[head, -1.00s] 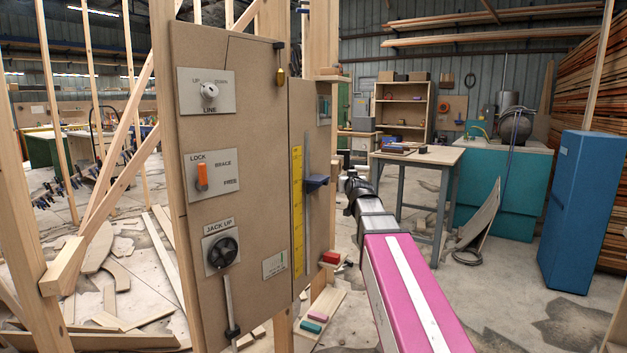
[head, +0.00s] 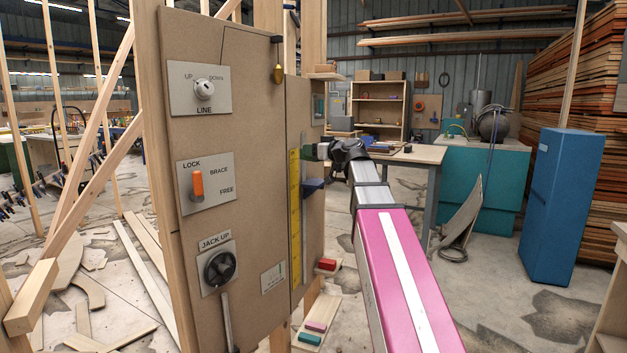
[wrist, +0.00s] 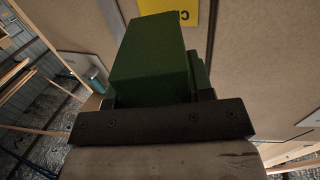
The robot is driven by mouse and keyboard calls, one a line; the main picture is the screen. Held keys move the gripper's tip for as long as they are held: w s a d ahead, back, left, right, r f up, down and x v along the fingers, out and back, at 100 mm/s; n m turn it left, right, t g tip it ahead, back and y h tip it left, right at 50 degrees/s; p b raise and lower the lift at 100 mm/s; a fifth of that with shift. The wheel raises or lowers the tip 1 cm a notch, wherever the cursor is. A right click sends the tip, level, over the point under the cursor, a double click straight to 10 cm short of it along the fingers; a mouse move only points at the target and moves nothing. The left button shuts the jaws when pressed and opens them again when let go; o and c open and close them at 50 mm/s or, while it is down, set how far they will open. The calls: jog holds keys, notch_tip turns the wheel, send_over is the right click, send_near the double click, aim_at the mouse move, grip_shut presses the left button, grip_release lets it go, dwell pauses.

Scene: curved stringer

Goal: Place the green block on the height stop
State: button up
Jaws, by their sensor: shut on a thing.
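The green block (wrist: 150,60) fills the middle of the wrist view, held in my gripper. In the head view my gripper (head: 322,151) is at the right edge of the brown panel, with a small bit of the green block (head: 309,152) showing at its tip. The height stop, a dark blue bracket (head: 313,187), sits on the vertical slot beside the yellow scale (head: 295,203). The gripper and block are above the bracket and apart from it. Their exact depth offset is hard to tell. The bracket is not clearly visible in the wrist view.
The brown panel (head: 240,120) carries a line knob (head: 204,89), an orange lock lever (head: 197,184) and a jack crank (head: 221,267). A red block (head: 327,264) lies on a low ledge; pink (head: 316,326) and teal (head: 309,338) blocks lie below. A workbench (head: 420,155) stands behind.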

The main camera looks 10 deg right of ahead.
jog(key=w+d+f, duration=0.5)
jog(key=w+f, duration=0.5)
jog(key=shift+d+f, duration=0.15)
jog(key=shift+f, duration=0.2)
jog(key=o, duration=0.9)
jog(key=shift+f, duration=0.1)
jog(key=shift+o, duration=0.2)
jog(key=v, duration=1.2)
